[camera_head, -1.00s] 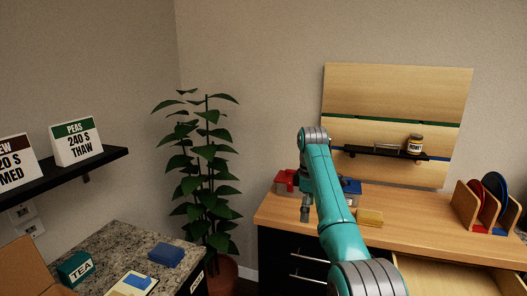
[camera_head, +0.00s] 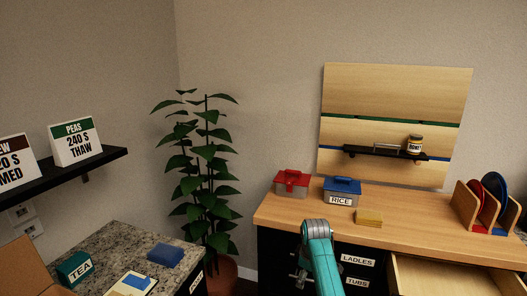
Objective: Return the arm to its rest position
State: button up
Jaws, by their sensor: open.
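My teal arm (camera_head: 324,262) with its grey joint cap stands low in front of the wooden counter, bent downward. My gripper (camera_head: 299,274) is a small grey shape left of the arm, in front of the dark cabinet face. It is open, with nothing seen in it, though its fingers are small and hard to make out.
The wooden counter (camera_head: 400,222) holds a red-lidded tub (camera_head: 291,184), a blue-lidded RICE tub (camera_head: 342,191), a yellow block (camera_head: 368,217) and a rack (camera_head: 487,205). An open drawer (camera_head: 440,277) juts out at right. A plant (camera_head: 205,170) stands left, beside a granite counter (camera_head: 125,245).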

jog(key=s+d+f+m+t, duration=0.1)
jog(key=s+f+t, duration=0.1)
jog(key=s+f, duration=0.6)
jog(key=s+d+f+m+t, duration=0.15)
jog(key=s+f, duration=0.35)
jog(key=f, duration=0.6)
jog(key=s+f+m+t, duration=0.1)
jog(key=s+f+m, duration=0.1)
jog(key=s, duration=0.8)
jog(key=s+f+m+t, duration=0.1)
jog(key=s+f, duration=0.2)
jog(key=s, duration=0.6)
jog(key=s+r+m+t, duration=0.1)
jog(key=s+r, duration=0.2)
jog(key=s, duration=0.4)
jog(key=s+d+r+m+t, duration=0.1)
jog(key=s+r, duration=0.2)
jog(key=s, duration=0.4)
jog(key=s+r+m+t, duration=0.1)
jog(key=s+r+t, duration=0.15)
jog(key=s, duration=0.45)
jog(key=s+r+m+t, duration=0.1)
jog(key=s+r, duration=0.5)
jog(key=r, duration=0.4)
jog(key=s+r+m+t, duration=0.1)
jog(key=s+r+m, duration=0.1)
jog(key=s+r, duration=0.5)
notch_tip(320, 180, up, 4)
jog(key=shift+d, duration=0.25)
